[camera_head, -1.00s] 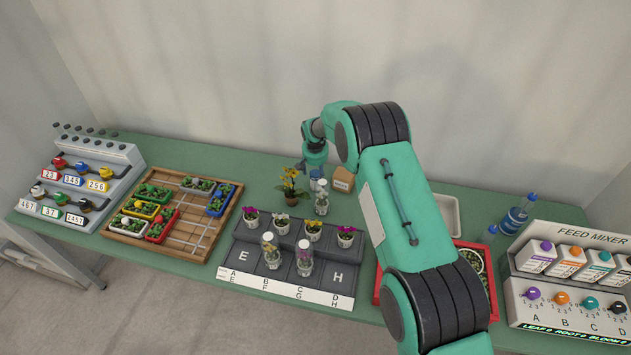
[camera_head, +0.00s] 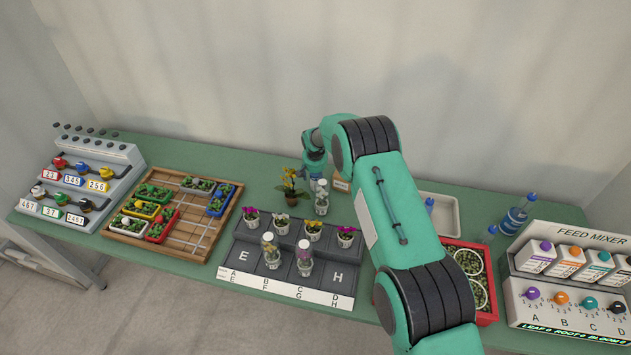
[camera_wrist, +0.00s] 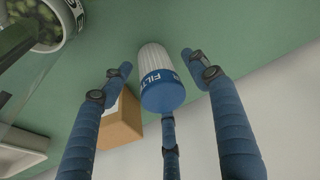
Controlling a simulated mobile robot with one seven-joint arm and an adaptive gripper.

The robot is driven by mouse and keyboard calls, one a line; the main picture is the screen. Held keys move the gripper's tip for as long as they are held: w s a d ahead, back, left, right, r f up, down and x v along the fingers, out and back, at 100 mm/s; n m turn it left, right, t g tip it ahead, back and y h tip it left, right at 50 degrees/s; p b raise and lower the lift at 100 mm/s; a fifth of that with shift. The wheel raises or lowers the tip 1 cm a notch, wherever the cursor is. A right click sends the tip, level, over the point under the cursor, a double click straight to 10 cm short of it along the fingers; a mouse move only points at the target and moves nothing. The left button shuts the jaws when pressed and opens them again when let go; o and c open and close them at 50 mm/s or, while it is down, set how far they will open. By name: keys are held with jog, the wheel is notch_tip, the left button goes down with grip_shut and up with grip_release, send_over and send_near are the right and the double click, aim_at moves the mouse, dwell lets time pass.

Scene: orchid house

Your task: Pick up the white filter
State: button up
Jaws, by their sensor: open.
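The white filter (camera_wrist: 154,62) has a ribbed white body and a blue cap lettered "FILT…". In the wrist view it stands on the green bench, between the blue fingers of my gripper (camera_wrist: 160,80). The fingers are spread around it, with visible gaps at the left and right; my gripper is open. The lower finger overlaps the cap's edge in the picture, and I cannot tell whether it touches. In the head view my gripper (camera_head: 317,170) is over the back of the bench, behind a capped glass plant jar (camera_head: 321,204). I cannot make out the filter there.
A small cardboard box (camera_wrist: 121,124) stands close beside the filter. A pale tray (camera_wrist: 18,158) and a plant vessel (camera_wrist: 38,22) are also in the wrist view. A yellow-flowered orchid (camera_head: 290,184) stands left of my gripper. A red crate of pots (camera_head: 483,305) is at the right.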

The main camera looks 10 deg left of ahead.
dwell(0.4)
jog(key=c, duration=1.2)
jog(key=shift+r, duration=0.15)
jog(key=shift+c, duration=0.2)
notch_tip(320, 180, up, 10)
jog(key=shift+f, duration=0.15)
